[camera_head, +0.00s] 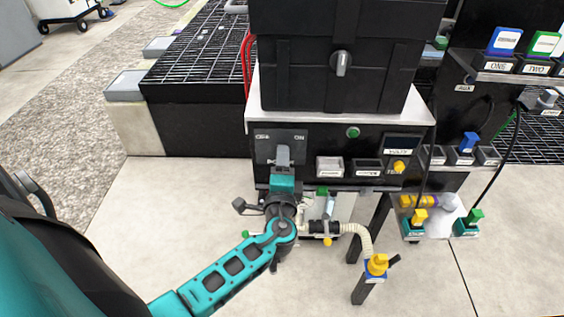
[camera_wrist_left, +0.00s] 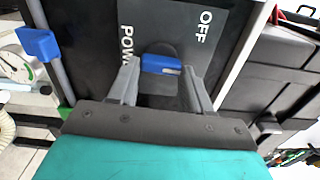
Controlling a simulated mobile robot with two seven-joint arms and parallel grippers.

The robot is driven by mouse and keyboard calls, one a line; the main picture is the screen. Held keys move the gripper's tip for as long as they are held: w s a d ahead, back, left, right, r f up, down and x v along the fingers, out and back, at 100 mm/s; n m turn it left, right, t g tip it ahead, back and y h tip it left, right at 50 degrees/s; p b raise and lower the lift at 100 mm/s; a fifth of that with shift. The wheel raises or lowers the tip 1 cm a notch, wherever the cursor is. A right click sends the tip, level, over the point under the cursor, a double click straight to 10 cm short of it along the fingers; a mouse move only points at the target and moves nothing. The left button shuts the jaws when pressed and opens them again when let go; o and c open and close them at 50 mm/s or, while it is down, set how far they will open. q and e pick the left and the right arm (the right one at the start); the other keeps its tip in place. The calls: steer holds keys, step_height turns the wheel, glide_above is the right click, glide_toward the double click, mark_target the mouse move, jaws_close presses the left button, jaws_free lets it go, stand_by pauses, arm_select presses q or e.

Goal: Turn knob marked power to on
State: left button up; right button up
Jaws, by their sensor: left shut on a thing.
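My left gripper (camera_head: 283,155) reaches up to the dark switch plate (camera_head: 265,146) on the front of the black cabinet. The plate has small labels at its upper left and upper right, which look like OFF and ON. In the left wrist view, the blue knob (camera_wrist_left: 161,64) sits between the two fingertips of my left gripper (camera_wrist_left: 160,70), which is shut on it. A short pale mark shows on the knob's right part. The lettering OFF and part of POWER shows on the grey plate (camera_wrist_left: 183,30). The ON label is not visible there. My right gripper is in neither view.
A green button (camera_head: 352,132), a white switch (camera_head: 329,167) and a yellow knob (camera_head: 399,166) lie right of the plate. A pale hose (camera_head: 362,237) curves below. A black case (camera_head: 300,88) stands on the cabinet. Open floor lies left.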

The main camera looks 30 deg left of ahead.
arm_select(q)
steer(key=shift+a+m+p, duration=0.1)
steer(key=shift+m+p, duration=1.1)
steer(key=shift+m, duration=2.8)
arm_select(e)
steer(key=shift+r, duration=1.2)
arm_select(q)
steer(key=shift+f+m, duration=0.1)
steer(key=shift+m, duration=0.2)
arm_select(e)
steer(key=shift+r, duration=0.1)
arm_select(q)
steer(key=o, duration=1.1)
steer(key=shift+c, duration=0.2)
steer(key=shift+f, duration=0.1)
